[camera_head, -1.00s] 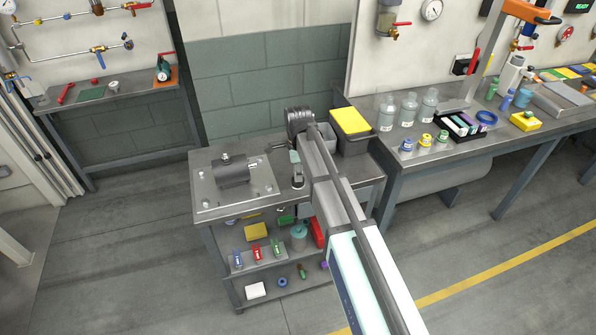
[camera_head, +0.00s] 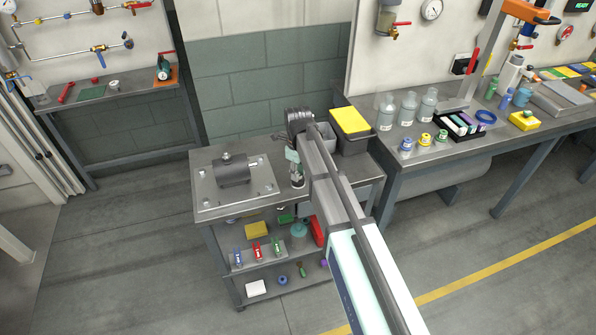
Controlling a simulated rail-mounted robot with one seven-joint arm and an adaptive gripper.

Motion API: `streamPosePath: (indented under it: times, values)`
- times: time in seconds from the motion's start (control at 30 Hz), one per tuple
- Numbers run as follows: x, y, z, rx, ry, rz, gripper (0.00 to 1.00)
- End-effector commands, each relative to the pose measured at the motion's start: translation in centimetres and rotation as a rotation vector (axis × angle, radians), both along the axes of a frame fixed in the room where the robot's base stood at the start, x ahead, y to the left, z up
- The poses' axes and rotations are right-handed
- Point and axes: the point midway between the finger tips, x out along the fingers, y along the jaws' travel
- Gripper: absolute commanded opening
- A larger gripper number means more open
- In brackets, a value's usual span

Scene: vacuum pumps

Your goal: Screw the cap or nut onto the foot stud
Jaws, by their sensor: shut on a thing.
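The dark grey pump (camera_head: 233,170) sits on a light metal plate (camera_head: 222,202) on top of the cart. Small stud-like bits show at the plate's corners, too small to tell apart. My gripper (camera_head: 297,184) points down over the cart top, just right of the plate and apart from the pump. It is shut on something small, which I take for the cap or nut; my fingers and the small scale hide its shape. My arm reaches in from the lower right and covers the cart's right part.
A dark bin with a yellow top (camera_head: 350,121) stands behind my arm. The cart's lower shelves (camera_head: 262,258) hold red, blue and green small parts. The workbench (camera_head: 460,137) at right carries clear bottles and colored jars. The cart's front left strip is clear.

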Motion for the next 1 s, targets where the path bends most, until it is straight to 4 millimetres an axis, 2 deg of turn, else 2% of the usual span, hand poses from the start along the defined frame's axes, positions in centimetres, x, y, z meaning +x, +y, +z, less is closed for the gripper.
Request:
streamPosePath:
  times: [0.2, 0.43, 0.63, 0.93, 0.97, 1.0]
  values:
    - [0.02, 0.00, 0.08, 0.000, 0.000, -0.197, 0.00]
    - [0.03, 0.01, 0.07, 0.000, 0.000, -0.326, 0.00]
    - [0.03, 0.01, 0.07, 0.001, -0.001, -0.512, 0.00]
    - [0.04, 0.00, 0.02, 0.000, -0.002, -0.568, 0.00]
    - [0.04, 0.00, 0.02, 0.000, -0.002, -0.568, 0.35]
    - [0.04, 0.00, 0.02, 0.000, -0.002, -0.567, 0.49]
